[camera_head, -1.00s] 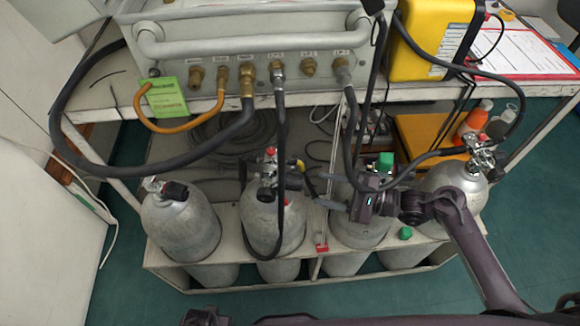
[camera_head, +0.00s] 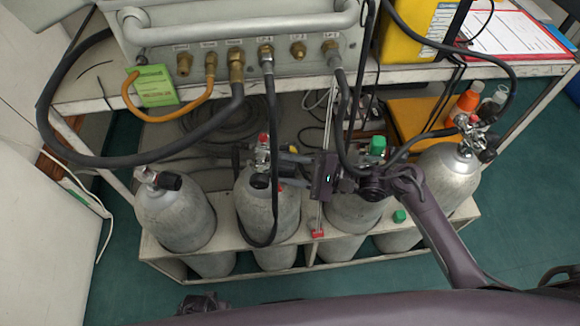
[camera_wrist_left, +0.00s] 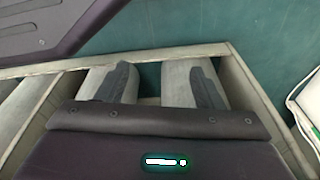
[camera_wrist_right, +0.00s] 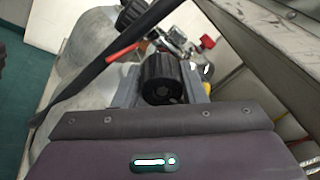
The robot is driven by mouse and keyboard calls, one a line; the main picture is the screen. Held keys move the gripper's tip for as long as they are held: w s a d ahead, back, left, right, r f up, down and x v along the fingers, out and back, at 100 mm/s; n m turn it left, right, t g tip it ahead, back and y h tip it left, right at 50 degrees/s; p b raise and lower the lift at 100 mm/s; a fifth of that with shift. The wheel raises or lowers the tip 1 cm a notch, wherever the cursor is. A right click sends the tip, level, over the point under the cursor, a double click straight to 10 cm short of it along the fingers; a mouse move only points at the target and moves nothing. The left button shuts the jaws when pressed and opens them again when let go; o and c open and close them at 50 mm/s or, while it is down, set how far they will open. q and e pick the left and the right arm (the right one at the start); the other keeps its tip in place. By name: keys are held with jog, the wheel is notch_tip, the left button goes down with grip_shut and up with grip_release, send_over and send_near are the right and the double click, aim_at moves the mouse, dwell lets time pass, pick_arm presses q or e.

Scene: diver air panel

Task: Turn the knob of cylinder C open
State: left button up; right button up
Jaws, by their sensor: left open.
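Four grey cylinders stand in a row; no letters are legible, so I cannot tell which is C. My right gripper (camera_head: 284,168) reaches left to the valve of the second cylinder from the left (camera_head: 262,208). In the right wrist view its open fingers (camera_wrist_right: 164,88) stand on either side of a black ribbed knob (camera_wrist_right: 162,78). Contact with the knob cannot be made out. The left wrist view shows my left gripper (camera_wrist_left: 157,88) open and empty, with teal floor and a rack rail beyond its fingers.
Other cylinders stand at left (camera_head: 175,218), third with a green cap (camera_head: 377,146), and far right (camera_head: 450,180), all in a pale rack (camera_head: 330,262). Black hoses hang from the air panel (camera_head: 290,42) near my right arm. A yellow case (camera_head: 420,30) stands on the bench.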

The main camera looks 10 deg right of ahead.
jog(key=c, duration=0.4)
jog(key=shift+c, duration=0.2)
pick_arm(q)
jog(key=shift+r, duration=0.1)
pick_arm(e)
jog(key=shift+n+p, duration=0.55)
jog(key=shift+n, duration=0.05)
jog(key=shift+n+p, duration=0.55)
jog(key=shift+n, duration=1.25)
pick_arm(q)
jog(key=shift+s+a+f+p, duration=0.15)
jog(key=shift+s+f, duration=0.25)
jog(key=shift+s, duration=0.5)
jog(key=shift+s+a+f+p, duration=0.15)
jog(key=shift+s+f, duration=0.2)
jog(key=shift+s, duration=0.5)
jog(key=shift+s+a+f, duration=0.15)
jog(key=shift+s+f, duration=0.25)
jog(key=shift+s, duration=0.5)
pick_arm(e)
jog(key=shift+n, duration=1.1)
jog(key=shift+f, duration=0.1)
